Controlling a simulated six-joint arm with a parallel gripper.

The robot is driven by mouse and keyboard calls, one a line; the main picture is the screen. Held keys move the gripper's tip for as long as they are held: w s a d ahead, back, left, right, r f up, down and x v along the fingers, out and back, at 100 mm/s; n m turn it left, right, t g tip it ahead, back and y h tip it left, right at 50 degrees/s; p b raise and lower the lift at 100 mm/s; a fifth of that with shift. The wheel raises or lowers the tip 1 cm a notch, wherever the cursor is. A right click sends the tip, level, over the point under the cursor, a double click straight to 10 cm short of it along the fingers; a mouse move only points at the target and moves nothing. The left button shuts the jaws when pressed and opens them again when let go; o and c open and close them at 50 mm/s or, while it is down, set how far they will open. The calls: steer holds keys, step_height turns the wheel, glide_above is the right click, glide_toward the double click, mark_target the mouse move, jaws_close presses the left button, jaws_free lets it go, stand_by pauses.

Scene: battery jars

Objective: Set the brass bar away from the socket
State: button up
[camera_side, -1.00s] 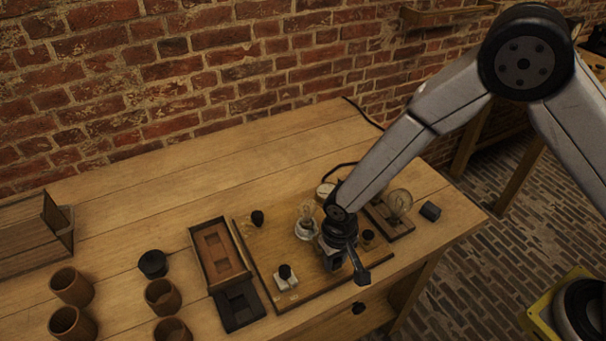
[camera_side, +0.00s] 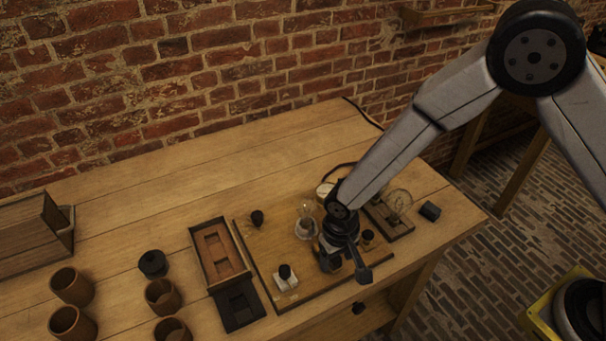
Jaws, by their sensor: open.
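My gripper (camera_side: 347,268) is open, pointing down over the right front part of the wooden board (camera_side: 262,262). A clear bulb stands in a pale round socket (camera_side: 306,229) on the board, just left of and behind my gripper. I cannot make out the brass bar clearly; it may be hidden by my gripper or too small to tell. A pale block with a dark knob (camera_side: 286,277) sits at the board's front left. A small dark knob (camera_side: 257,217) stands at the back left, and another dark-topped post (camera_side: 368,237) is just right of my gripper.
A wooden tray (camera_side: 220,251) and a dark piece (camera_side: 240,304) lie left of the board. Several brown jars (camera_side: 71,286) and a black one (camera_side: 153,262) stand farther left. A bulb on a base (camera_side: 399,202) and a dark block (camera_side: 430,211) are at right. The table's back is clear.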

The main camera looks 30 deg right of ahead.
steer(key=shift+r, duration=3.45)
steer(key=s+d+r+t, duration=0.1)
steer(key=s+d+r, duration=0.1)
steer(key=d, duration=0.5)
steer(key=s+d+r, duration=0.3)
steer(key=d, duration=0.4)
steer(key=s+d+r+t, duration=0.1)
steer(key=s+d+r, duration=0.2)
steer(key=d, duration=0.4)
steer(key=shift+r+t, duration=0.3)
